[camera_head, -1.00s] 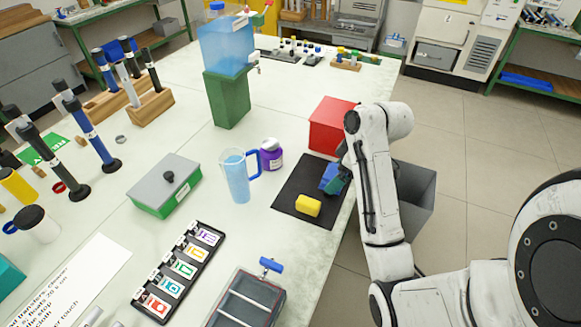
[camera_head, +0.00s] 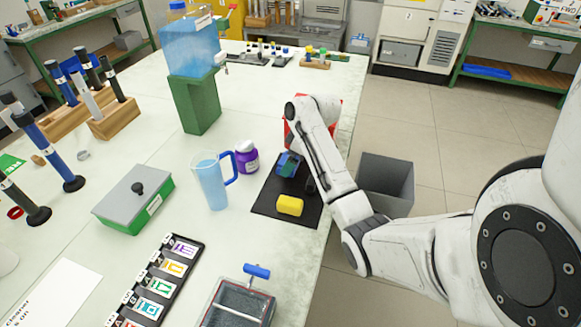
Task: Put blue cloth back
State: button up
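The blue cloth (camera_head: 288,162) is a small blue bundle at the far end of a black mat (camera_head: 268,202), near the table's right edge. My gripper (camera_head: 294,170) is at the cloth, reaching in from the right. Its fingers are dark, small and partly hidden by my arm and the cloth. I cannot tell whether they are shut on the cloth, or whether the cloth rests on the mat or is just above it. A yellow sponge-like block (camera_head: 290,205) lies on the near part of the mat.
A red box (camera_head: 293,133) stands behind my arm. A purple jar (camera_head: 247,158) and a blue pitcher (camera_head: 210,182) stand left of the mat. A grey bin (camera_head: 388,180) is beyond the table's right edge. A glass-lidded case (camera_head: 238,305) is in front.

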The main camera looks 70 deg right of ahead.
jog(key=shift+w+d+f, duration=0.25)
jog(key=shift+f, duration=0.15)
jog(key=shift+d+f, duration=0.1)
jog(key=shift+f, duration=1.6)
jog(key=o, duration=0.6)
jog(key=shift+f, duration=0.1)
jog(key=shift+p, duration=0.3)
jog(key=v, duration=1.2)
jog(key=shift+w, duration=0.1)
